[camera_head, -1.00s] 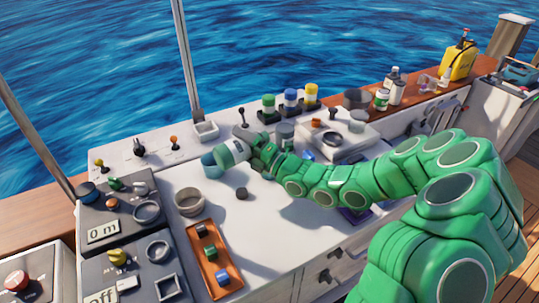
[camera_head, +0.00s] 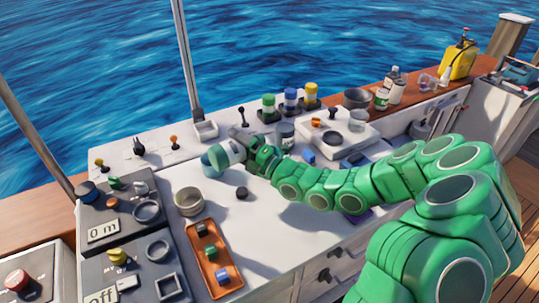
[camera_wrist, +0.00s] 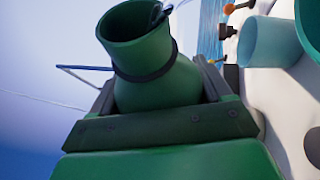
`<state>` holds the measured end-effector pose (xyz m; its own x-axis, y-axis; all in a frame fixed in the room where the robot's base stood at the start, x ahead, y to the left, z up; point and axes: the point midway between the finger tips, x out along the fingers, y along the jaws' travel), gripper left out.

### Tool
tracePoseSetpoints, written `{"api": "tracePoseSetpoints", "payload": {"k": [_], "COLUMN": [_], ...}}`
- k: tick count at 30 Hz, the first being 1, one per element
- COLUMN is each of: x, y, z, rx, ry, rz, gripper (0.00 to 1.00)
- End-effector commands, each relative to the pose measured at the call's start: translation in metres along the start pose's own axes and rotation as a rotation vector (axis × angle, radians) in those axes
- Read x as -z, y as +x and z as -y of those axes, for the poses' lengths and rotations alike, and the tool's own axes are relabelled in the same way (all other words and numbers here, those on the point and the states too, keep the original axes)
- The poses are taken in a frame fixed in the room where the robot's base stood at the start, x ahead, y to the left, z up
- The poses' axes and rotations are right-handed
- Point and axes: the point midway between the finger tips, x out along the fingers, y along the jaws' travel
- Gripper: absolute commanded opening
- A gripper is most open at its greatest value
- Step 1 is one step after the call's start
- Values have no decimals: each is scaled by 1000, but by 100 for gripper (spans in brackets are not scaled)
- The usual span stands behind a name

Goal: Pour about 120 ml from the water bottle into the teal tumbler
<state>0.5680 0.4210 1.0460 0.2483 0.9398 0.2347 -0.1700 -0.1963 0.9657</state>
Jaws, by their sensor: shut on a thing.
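My gripper (camera_head: 256,157) is shut on the water bottle (camera_head: 231,151), which lies tilted over towards the left above the worktop. In the wrist view the bottle (camera_wrist: 155,80) is green with a wide open mouth and a dark band round its neck, between my fingers (camera_wrist: 158,92). The teal tumbler (camera_head: 210,166) is just left of the bottle in the head view, partly covered by it. In the wrist view the tumbler (camera_wrist: 270,42) is at upper right, apart from the bottle's mouth. I cannot see any water stream or the level in the tumbler.
A round beige bowl (camera_head: 189,201) and a small dark cap (camera_head: 242,193) are on the white worktop near the tumbler. An orange tray (camera_head: 213,262) lies in front. A dark jar (camera_head: 285,135) stands close behind my gripper. Control panels (camera_head: 118,218) are at left.

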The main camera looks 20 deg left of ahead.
Motion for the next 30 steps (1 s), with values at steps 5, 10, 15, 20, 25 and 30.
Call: {"api": "tracePoseSetpoints", "payload": {"k": [5, 10, 15, 20, 25, 30], "x": [1, 2, 2, 3, 3, 3], "y": [1, 2, 2, 3, 3, 3], "z": [-1, -2, -2, -3, -4, -4], "rx": [-4, -7, -11, -14, -17, -20], "ry": [9, 16, 24, 32, 39, 48], "rz": [3, 5, 8, 9, 12, 14], "gripper": [35, 35, 35, 35, 35, 35]}}
